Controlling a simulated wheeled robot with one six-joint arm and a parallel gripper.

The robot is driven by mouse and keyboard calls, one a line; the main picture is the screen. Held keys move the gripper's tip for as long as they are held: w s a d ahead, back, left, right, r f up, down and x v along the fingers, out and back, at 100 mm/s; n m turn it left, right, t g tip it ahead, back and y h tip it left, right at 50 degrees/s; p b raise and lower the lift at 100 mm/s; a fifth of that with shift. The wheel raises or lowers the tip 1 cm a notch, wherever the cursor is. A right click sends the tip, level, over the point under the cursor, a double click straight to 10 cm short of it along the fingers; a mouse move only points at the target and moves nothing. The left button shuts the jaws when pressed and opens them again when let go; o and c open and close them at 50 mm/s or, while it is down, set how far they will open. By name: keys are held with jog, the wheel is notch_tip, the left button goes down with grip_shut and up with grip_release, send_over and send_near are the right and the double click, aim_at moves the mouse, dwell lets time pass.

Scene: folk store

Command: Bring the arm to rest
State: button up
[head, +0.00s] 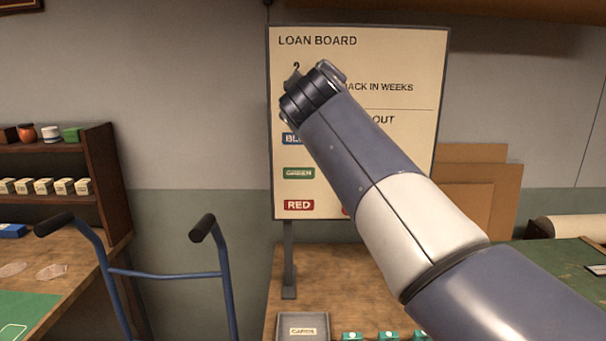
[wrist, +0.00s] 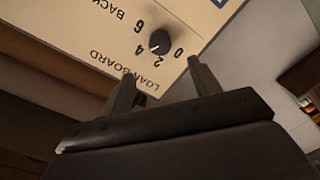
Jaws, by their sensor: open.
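My arm reaches up from the lower right in the head view and ends in front of the upper left part of the loan board (head: 390,60). My gripper is mostly hidden behind my own wrist there. In the wrist view my gripper (wrist: 162,82) is open, with its two dark fingers apart and nothing seen held between them. The board (wrist: 185,15) lies beyond the fingertips, upside down in that view. A black round knob (wrist: 159,42) with numbers around it is on the board, just beyond the gap between the fingers. I cannot tell how far the fingertips are from the board.
A wooden bench with a grey tray (head: 302,322) and green boxes (head: 388,336) is below the board. A blue hand truck (head: 165,273) stands at lower left. A shelf (head: 104,170) with small goods is at left. Cardboard sheets (head: 480,175) lean behind, right.

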jog(key=w+n+p, duration=1)
jog(key=n+p, duration=0.8)
jog(key=n, duration=0.3)
jog(key=shift+w+a+h+p, duration=0.15)
jog(key=shift+w+h+p, duration=0.2)
jog(key=shift+w+h, duration=0.05)
jog(key=shift+r, duration=0.1)
dwell(0.3)
